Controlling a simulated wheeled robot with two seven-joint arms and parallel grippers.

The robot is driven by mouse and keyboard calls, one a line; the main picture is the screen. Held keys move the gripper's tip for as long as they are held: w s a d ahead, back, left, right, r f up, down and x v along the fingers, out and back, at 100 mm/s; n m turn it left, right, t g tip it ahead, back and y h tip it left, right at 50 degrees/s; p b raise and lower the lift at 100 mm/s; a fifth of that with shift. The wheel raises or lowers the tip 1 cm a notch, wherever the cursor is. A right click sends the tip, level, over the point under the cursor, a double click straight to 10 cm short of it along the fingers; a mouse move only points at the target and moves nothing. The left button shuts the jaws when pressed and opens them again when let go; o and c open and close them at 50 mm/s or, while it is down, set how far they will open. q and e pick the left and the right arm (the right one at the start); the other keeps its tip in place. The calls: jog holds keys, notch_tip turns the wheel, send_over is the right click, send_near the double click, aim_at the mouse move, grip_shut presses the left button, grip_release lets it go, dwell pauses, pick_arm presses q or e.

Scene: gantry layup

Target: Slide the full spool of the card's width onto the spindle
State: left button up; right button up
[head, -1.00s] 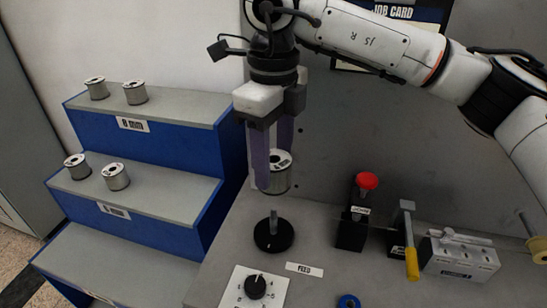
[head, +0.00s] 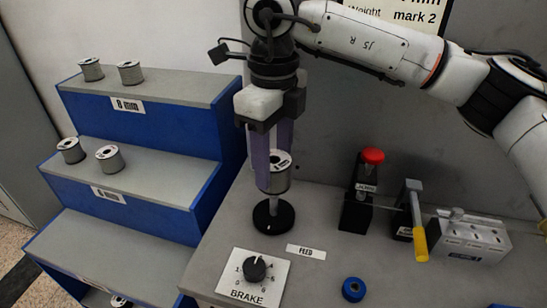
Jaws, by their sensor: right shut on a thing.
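My right gripper (head: 272,158) points down and is shut on a grey spool (head: 279,182) with a white top face and dark centre hole. The spool is upright above the spindle (head: 273,206), a thin post on a round black base (head: 273,218). The post's upper end meets the spool's lower edge in the picture; I cannot tell whether it has entered the hole. The job card (head: 408,17) is cut off at the top; "Weight" and "mark 2" show, but its width number does not. My left gripper is not in view.
Blue steps (head: 150,133) at left hold more spools (head: 109,159); the top label reads 8 mm. A brake dial (head: 255,268), a FEED label (head: 306,252) and a blue ring (head: 353,289) lie in front. A red-topped device (head: 372,157) and yellow-handled lever (head: 419,242) stand right.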

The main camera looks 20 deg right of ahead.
aim_at(273, 194)
pick_arm(q)
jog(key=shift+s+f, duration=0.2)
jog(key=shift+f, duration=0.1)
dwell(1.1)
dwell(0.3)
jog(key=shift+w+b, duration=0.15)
jog(key=shift+b, duration=0.25)
pick_arm(e)
jog(key=shift+f, duration=0.3)
pick_arm(q)
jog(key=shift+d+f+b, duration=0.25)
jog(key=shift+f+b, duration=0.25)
jog(key=shift+b, duration=0.15)
pick_arm(e)
jog(key=shift+f, duration=0.9)
pick_arm(q)
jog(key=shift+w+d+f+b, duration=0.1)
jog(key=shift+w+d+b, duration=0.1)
jog(key=shift+b, duration=0.3)
pick_arm(e)
jog(key=shift+f, duration=0.7)
pick_arm(q)
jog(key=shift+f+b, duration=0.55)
jog(key=shift+b, duration=0.15)
pick_arm(e)
jog(key=shift+f, duration=0.9)
